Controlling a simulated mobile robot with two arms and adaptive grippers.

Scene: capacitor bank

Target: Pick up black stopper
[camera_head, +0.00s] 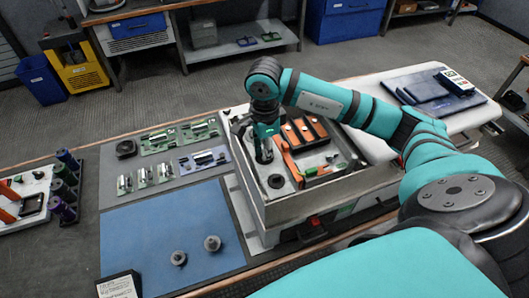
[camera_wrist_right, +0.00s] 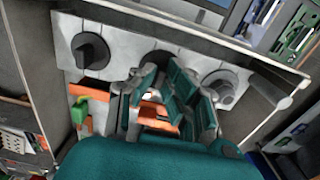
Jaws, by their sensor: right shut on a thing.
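My right gripper (camera_head: 263,157) reaches down into the open grey case (camera_head: 270,210). In the right wrist view its two teal-padded fingers (camera_wrist_right: 163,85) are closed around a black stopper (camera_wrist_right: 158,57), which is partly hidden by them. The stopper is at the white panel (camera_wrist_right: 120,25); I cannot tell whether it is seated or lifted. A second black stopper (camera_wrist_right: 90,50) sits on the panel to the left, and shows in the head view (camera_head: 276,181) in front of the gripper. A grey round fitting (camera_wrist_right: 218,88) is to the right. My left gripper is not in view.
Orange bars (camera_head: 289,157) and black-framed orange blocks (camera_head: 305,131) lie close beside the gripper in the case. Case walls stand around it. A blue mat (camera_head: 150,230) with two grey knobs (camera_head: 212,243) and several green circuit boards (camera_head: 160,140) lie to the left.

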